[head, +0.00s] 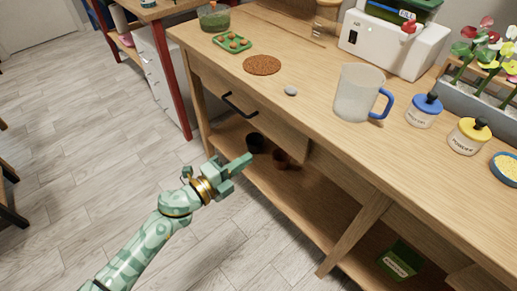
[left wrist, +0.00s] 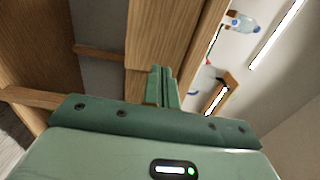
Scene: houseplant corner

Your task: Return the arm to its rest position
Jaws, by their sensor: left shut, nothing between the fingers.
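My left arm comes in from the lower left in the head view. Its green gripper (head: 240,163) is in front of the wooden workbench (head: 300,133), below the level of its top and near the drawer with the black handle (head: 239,105). The fingers are together with nothing between them. In the left wrist view the shut fingers (left wrist: 161,85) point toward the bench's wooden front. I cannot tell from these views whether the fingertips touch the wood. My right gripper is not in view.
On the bench top are a clear mug (head: 355,93) with a blue handle, a grey stone (head: 291,90), a brown round mat (head: 262,65) and lidded jars. Dark pots (head: 255,142) stand on the lower shelf. Open floor (head: 90,150) lies to the left.

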